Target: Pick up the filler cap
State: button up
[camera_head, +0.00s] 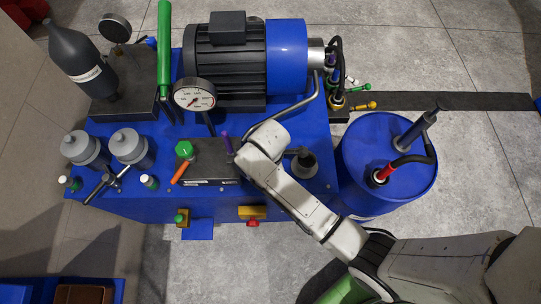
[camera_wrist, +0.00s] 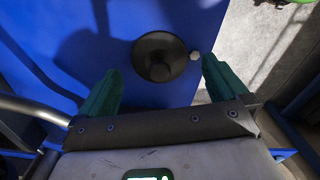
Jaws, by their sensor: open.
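The filler cap (camera_wrist: 160,57) shows in the wrist view as a round black disc with a raised knob at its centre, lying on the blue tank top. In the head view a black round piece (camera_head: 304,164) near the right edge of the tank top looks like the same cap. My gripper (camera_wrist: 160,66) is open and empty, with its green fingers apart on either side of the cap in the picture. How far the fingers are above the cap is hard to tell. In the head view my fingers are not clearly seen.
The blue tank top (camera_head: 125,190) carries a motor (camera_head: 225,55), a pressure gauge (camera_head: 194,95), a green lever (camera_head: 164,60) and a dark valve block (camera_head: 212,172). A bent metal pipe (camera_head: 300,103) runs close behind the cap. A blue drum (camera_head: 360,150) stands to the right.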

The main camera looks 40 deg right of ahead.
jog(key=shift+f, duration=0.8)
jog(key=shift+c, duration=0.2)
jog(key=c, duration=1)
jog(key=shift+r, duration=0.1)
